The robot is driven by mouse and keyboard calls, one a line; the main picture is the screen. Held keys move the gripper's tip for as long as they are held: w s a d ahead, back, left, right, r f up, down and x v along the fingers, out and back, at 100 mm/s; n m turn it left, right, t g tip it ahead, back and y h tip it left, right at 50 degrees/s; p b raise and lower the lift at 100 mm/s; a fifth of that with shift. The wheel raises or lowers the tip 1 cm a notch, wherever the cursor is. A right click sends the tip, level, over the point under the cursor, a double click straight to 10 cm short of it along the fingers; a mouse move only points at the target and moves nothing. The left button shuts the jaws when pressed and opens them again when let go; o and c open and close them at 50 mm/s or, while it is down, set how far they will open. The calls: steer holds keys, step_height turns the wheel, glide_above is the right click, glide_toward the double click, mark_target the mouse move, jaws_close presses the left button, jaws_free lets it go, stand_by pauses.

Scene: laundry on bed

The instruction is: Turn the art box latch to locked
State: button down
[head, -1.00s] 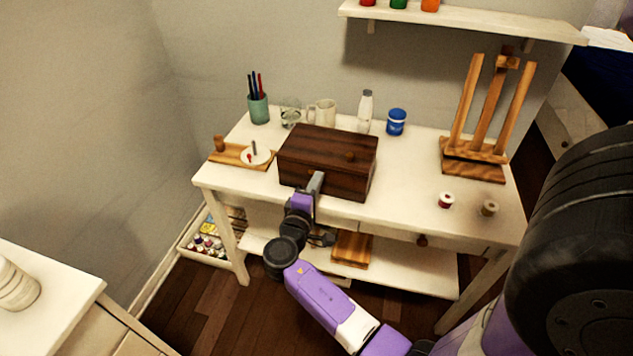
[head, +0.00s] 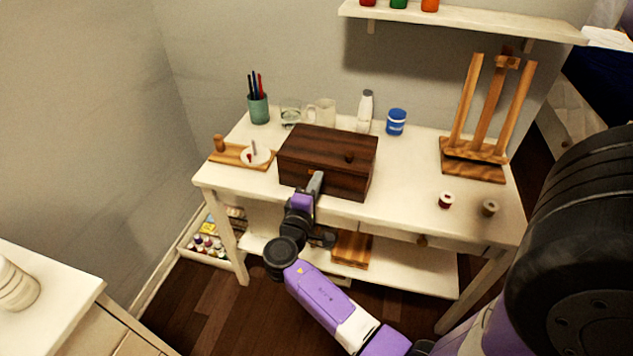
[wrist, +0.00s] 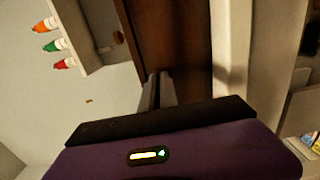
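The art box (head: 322,153) is a dark brown wooden box with a lid, closed, on the white table. A small round knob (head: 349,158) shows near its front right edge. A small light brown piece (head: 311,172), possibly the latch, shows on the front face just above my gripper tip. My gripper (head: 316,182) is at the front face of the box, left of its middle. In the wrist view the gripper fingers (wrist: 155,92) lie close together against the brown wood (wrist: 180,50). Whether anything is between them, and how the latch is turned, is hidden.
A white mug (head: 322,112), a glass, a white bottle (head: 365,110) and a blue jar (head: 396,121) stand behind the box. A wooden easel (head: 478,150) and two spools (head: 446,200) are at right. A palette board (head: 240,156) is at left.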

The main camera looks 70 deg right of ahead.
steer(key=shift+f+b, duration=0.15)
steer(key=shift+b, duration=0.15)
steer(key=m+b, duration=0.1)
steer(key=b, duration=0.1)
steer(key=m+b, duration=0.2)
steer(key=b, duration=0.1)
steer(key=shift+f+m, duration=0.3)
steer(key=m+b, duration=0.3)
steer(key=b, duration=0.2)
steer(key=shift+m, duration=0.3)
steer(key=m+b, duration=0.3)
steer(key=b, duration=0.2)
steer(key=shift+m, duration=0.3)
steer(key=m+b, duration=0.4)
steer(key=b, duration=0.2)
steer(key=m+b, duration=0.1)
steer(key=b, duration=0.1)
steer(key=m+b, duration=0.2)
steer(key=shift+r, duration=0.3)
steer(key=shift+r, duration=0.1)
